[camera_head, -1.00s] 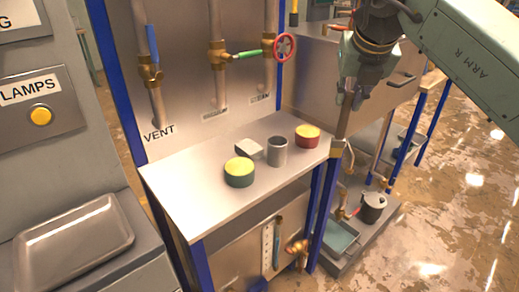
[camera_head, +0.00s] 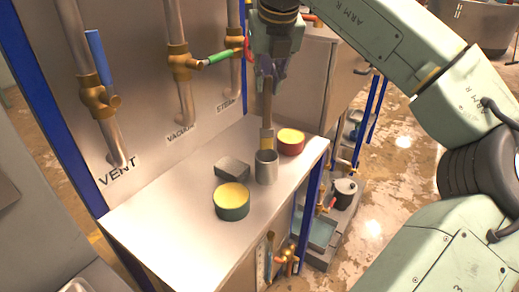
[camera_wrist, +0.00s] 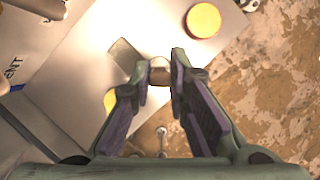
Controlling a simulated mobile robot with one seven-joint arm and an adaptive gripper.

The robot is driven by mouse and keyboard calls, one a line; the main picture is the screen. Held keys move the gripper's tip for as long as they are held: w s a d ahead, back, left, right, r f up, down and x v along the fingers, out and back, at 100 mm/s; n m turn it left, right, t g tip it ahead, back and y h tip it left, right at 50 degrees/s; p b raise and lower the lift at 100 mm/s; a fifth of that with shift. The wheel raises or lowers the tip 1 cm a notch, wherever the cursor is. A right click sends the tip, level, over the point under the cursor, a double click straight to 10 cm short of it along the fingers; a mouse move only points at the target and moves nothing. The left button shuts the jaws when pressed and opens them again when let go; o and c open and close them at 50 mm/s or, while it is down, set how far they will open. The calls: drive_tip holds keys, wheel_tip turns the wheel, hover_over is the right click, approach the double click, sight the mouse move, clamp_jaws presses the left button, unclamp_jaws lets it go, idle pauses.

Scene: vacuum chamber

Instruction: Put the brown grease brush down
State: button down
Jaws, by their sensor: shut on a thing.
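My gripper (camera_head: 268,72) is shut on the brown grease brush (camera_head: 267,105) and holds it upright, bristles down, above the worktop. The brush's lower end meets the mouth of a grey metal cup (camera_head: 266,169); I cannot tell whether the tip is inside the rim or just above it. In the wrist view my gripper's fingers (camera_wrist: 160,78) close on the brush (camera_wrist: 159,64), seen end-on. The cup is not clearly seen there.
On the steel worktop (camera_head: 165,215) stand a green tin with yellow top (camera_head: 232,203), a grey block (camera_head: 232,169) and a red tin with yellow top (camera_head: 290,141), close around the cup. Valve pipes (camera_head: 180,70) rise behind. The worktop's front left is clear.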

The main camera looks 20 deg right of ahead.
sight(268, 115)
wheel_tip(268, 115, down, 10)
drive_tip(key=b, duration=0.6)
drive_tip(key=shift+r+b, duration=0.25)
drive_tip(key=shift+b, duration=0.1)
drive_tip(key=shift+r, duration=0.2)
drive_tip(key=c, duration=1.5)
unclamp_jaws()
drive_tip(key=shift+c, duration=0.2)
drive_tip(key=shift+r+p, duration=0.1)
drive_tip(key=shift+p, duration=0.2)
